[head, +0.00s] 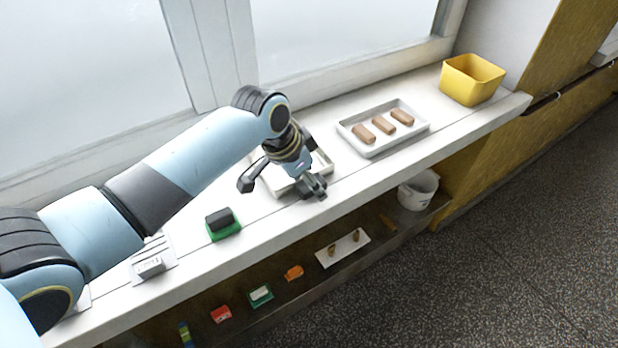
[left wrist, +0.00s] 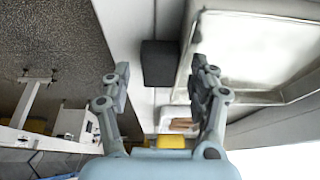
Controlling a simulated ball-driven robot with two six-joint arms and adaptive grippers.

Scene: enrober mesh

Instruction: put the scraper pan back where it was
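A pale shallow pan (head: 283,187), which I take for the scraper pan, lies on the white ledge, partly hidden behind my left gripper (head: 283,178). In the left wrist view the pan's light interior and grey rim (left wrist: 262,97) show at the upper right, outside the fingers. My left gripper there (left wrist: 160,84) has its fingers spread with nothing held between them. A dark block (left wrist: 158,62) shows beyond the gap, beside the pan's rim. I cannot tell whether it is joined to the pan. My right gripper is out of view.
A tray (head: 372,152) with brown bars and a yellow bin (head: 472,80) stand to the right on the ledge. A black block on a green base (head: 222,222) lies left. Windows back the ledge. A lower shelf (head: 300,303) holds small items and a white bucket (head: 417,192).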

